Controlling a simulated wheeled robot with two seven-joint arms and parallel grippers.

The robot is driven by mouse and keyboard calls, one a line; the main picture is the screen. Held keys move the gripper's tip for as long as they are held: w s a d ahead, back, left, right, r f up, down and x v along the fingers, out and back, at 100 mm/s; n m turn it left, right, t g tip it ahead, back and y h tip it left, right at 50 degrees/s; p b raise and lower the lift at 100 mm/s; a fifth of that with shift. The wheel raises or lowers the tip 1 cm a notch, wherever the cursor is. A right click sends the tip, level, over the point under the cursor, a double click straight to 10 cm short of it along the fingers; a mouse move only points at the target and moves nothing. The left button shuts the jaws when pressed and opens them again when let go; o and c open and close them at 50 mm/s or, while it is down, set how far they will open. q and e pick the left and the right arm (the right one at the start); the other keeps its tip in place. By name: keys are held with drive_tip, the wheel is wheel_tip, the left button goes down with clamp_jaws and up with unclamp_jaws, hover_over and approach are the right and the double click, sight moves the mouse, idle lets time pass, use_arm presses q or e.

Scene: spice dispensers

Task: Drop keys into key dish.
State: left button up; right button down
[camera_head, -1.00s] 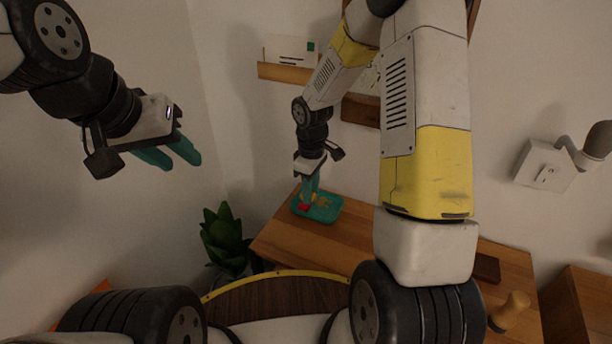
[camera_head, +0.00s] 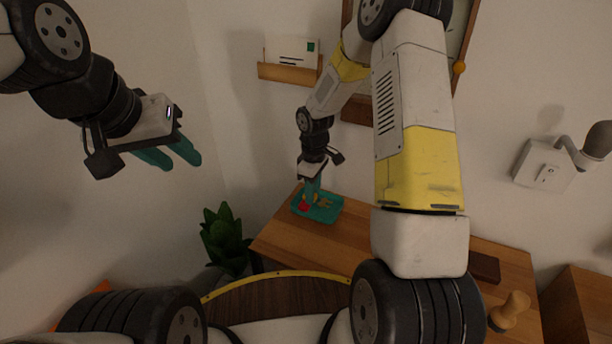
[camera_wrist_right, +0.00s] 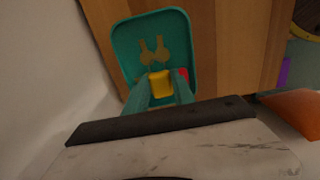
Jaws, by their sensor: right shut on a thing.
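The teal key dish (camera_head: 328,218) is a shallow tray on the wooden table; in the right wrist view its rim (camera_wrist_right: 122,45) shows below my fingers. My right gripper (camera_head: 310,199) points down over the dish. It is shut on the keys by a yellow fob (camera_wrist_right: 160,82), and two brassy keys (camera_wrist_right: 153,50) extend from it over the dish. I cannot tell whether the keys touch the dish floor. A small red piece (camera_wrist_right: 183,74) shows beside the right fingertip. My left gripper (camera_head: 180,160) is empty and open, high at the left, away from the table.
The wooden table (camera_head: 350,242) has clear room right of the dish. A green plant (camera_head: 224,235) stands left of it. A wall shelf with letters (camera_head: 290,73) is behind. A dark block (camera_head: 484,267) and a wooden knob (camera_head: 510,310) are at the right.

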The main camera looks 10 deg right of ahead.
drive_tip(key=c, duration=1.1)
unclamp_jaws()
drive_tip(key=shift+o, duration=0.2)
wheel_tip(320, 180, up, 12)
drive_tip(key=shift+r, duration=0.2)
drive_tip(key=shift+s, duration=0.15)
